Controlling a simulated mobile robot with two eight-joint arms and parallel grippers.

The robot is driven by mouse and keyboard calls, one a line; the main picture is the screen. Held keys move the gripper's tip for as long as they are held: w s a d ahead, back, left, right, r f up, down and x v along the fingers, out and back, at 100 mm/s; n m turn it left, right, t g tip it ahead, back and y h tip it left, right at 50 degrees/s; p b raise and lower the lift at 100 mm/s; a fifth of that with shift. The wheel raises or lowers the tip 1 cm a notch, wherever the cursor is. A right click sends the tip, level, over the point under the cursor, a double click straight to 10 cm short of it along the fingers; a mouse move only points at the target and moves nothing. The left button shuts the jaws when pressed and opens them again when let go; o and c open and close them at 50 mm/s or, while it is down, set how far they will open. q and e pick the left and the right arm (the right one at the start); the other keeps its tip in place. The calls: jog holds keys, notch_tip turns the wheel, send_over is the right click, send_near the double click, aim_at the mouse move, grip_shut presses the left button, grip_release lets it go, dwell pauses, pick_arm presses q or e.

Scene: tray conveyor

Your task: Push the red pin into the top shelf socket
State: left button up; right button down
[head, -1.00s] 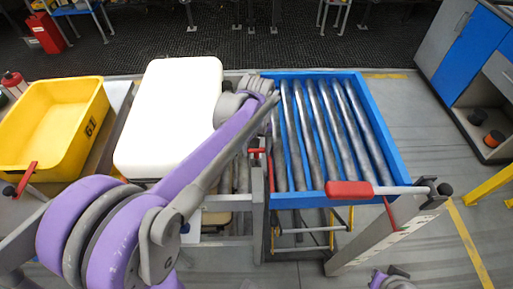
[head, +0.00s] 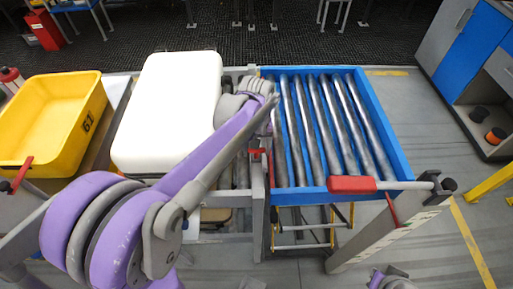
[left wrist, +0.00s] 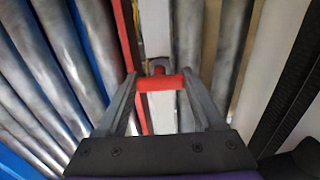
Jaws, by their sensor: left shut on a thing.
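My left gripper (left wrist: 158,84) is shut on the red pin (left wrist: 160,82), whose crosswise bar spans between the two fingers in the left wrist view. A short round stub of the pin points away from me, toward a pale rail (left wrist: 156,30). In the head view a small red part (head: 256,153) shows at the frame between the white tray and the roller bed, beside my left forearm. My left fingers are hidden there behind the arm. I cannot make out the top shelf socket, or whether the pin touches it. My right gripper is not in view.
A blue-framed roller bed (head: 330,197) lies right of my arm. A red-handled lever (head: 352,185) crosses its near edge. A white tray (head: 165,110) and a yellow tub (head: 42,125) stand to the left. A long red strip (left wrist: 128,60) runs beside my left finger.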

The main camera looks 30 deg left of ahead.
pick_arm(q)
jog(key=shift+f, duration=0.2)
jog(key=o, duration=1.4)
notch_tip(320, 180, up, 11)
jog(key=shift+p, duration=0.45)
jog(key=s+d+f+m+t+p, duration=0.1)
jog(key=s+d+f+m, duration=0.1)
jog(key=s, duration=0.3)
jog(key=s+d+f+m+t+p, duration=0.1)
jog(key=s+d+f+m+t, duration=0.1)
jog(key=s, duration=0.3)
jog(key=s+d+f+m+t+p, duration=0.1)
jog(key=s+d+f+m+t, duration=0.1)
jog(key=s+f, duration=0.2)
jog(key=shift+s+d+f, duration=0.15)
jog(key=shift+s+d, duration=0.25)
jog(key=shift+s, duration=0.35)
